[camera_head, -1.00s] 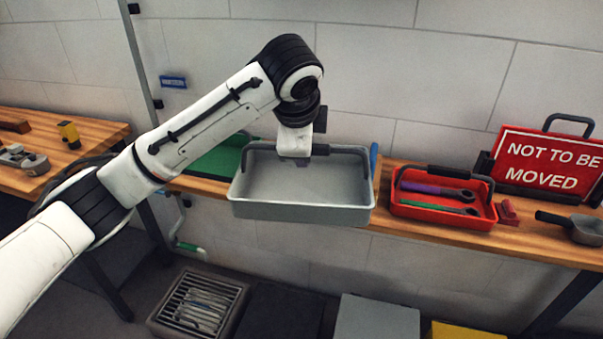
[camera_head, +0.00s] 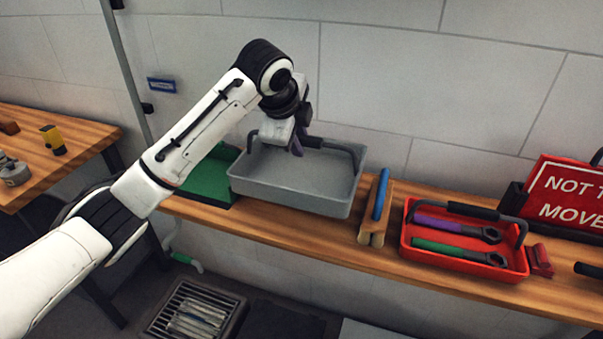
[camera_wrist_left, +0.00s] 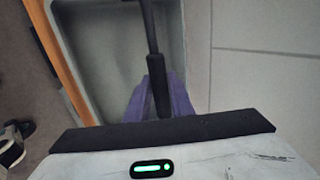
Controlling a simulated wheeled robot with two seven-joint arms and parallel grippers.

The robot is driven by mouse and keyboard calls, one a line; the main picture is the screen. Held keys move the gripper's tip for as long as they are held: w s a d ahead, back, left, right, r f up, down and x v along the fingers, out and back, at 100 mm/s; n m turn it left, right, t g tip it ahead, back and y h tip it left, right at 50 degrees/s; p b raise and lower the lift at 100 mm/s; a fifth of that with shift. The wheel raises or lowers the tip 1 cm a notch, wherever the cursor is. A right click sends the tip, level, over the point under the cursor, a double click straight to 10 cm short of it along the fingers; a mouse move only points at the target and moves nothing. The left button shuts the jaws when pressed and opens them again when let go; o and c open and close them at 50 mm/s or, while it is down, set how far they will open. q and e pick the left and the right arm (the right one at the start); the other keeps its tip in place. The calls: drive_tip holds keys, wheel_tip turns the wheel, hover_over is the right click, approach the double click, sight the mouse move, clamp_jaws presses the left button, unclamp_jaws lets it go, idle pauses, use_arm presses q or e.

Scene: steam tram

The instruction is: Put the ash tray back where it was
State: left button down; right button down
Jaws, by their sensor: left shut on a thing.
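The ash tray (camera_head: 290,195) is a grey open box with a dark bail handle, and it looks empty. It is over the wooden bench, between a green mat and a blue-handled brush. I cannot tell whether its base touches the bench. My left gripper (camera_head: 297,147) is above the tray's back, shut on the handle. In the left wrist view its purple fingers (camera_wrist_left: 160,100) close around the dark handle bar, with the grey tray (camera_wrist_left: 103,70) below. My right gripper is not in view.
The green mat (camera_head: 203,185) lies left of the tray. A wall rises behind the bench (camera_head: 300,235).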

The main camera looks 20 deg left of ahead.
sight(302, 172)
use_arm(q)
drive_tip(key=shift+s+f, duration=0.2)
drive_tip(key=shift+f, duration=0.9)
drive_tip(key=shift+w+f, duration=0.1)
drive_tip(key=shift+f, duration=2.05)
drive_tip(key=c, duration=1.5)
unclamp_jaws()
drive_tip(key=shift+f, duration=0.1)
drive_tip(key=shift+c, duration=0.2)
drive_tip(key=v, duration=1.2)
